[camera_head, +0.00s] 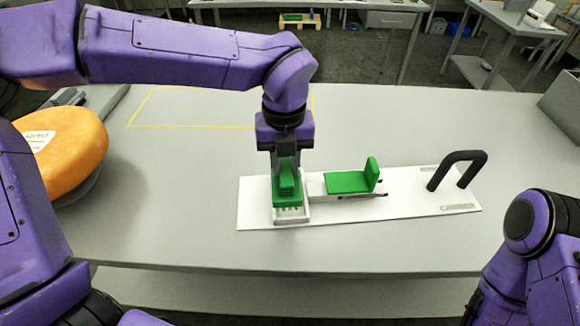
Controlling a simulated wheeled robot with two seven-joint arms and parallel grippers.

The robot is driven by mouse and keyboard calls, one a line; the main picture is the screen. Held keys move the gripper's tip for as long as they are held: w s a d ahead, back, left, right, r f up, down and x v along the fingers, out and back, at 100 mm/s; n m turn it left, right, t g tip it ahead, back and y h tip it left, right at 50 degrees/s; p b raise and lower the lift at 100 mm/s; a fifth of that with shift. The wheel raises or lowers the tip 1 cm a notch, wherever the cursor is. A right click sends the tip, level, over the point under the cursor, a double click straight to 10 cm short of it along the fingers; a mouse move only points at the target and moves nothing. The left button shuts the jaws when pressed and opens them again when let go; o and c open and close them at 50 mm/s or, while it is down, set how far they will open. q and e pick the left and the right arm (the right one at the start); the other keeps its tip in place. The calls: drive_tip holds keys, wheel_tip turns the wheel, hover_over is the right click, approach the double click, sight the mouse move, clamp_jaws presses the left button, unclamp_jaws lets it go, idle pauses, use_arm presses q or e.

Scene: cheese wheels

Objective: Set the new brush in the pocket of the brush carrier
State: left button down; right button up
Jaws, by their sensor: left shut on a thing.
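My left gripper (286,170) points straight down at the left end of a white board, which I take as the brush carrier (400,205). It is shut on a green block, which I take as the new brush (287,198). The block's lower end is at a small white frame, the pocket (292,217), on the board. Whether the block is fully seated in it, I cannot tell. Right of the pocket, a green L-shaped piece (348,182) sits on the board. My right arm shows at the lower right, but its gripper is out of view.
A black arched handle (458,167) stands at the board's right end. An orange cheese wheel (68,150) is at the left. A yellow outline (155,126) marks the table (400,120) behind my left arm. A grey box (563,105) is at the far right.

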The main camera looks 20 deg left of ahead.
use_arm(q)
drive_tip(key=f, duration=0.1)
drive_tip(key=w+f, duration=0.1)
drive_tip(key=f, duration=0.1)
drive_tip(key=w+f, duration=0.1)
drive_tip(key=f, duration=0.1)
drive_tip(key=shift+d+f, duration=0.1)
drive_tip(key=shift+f, duration=0.05)
drive_tip(key=shift+s, duration=0.1)
drive_tip(key=shift+s+f, duration=0.1)
drive_tip(key=shift+f, duration=0.05)
drive_tip(key=c, duration=0.9)
unclamp_jaws()
wheel_tip(320, 180, up, 12)
drive_tip(key=shift+r, duration=0.25)
drive_tip(key=shift+f, duration=0.1)
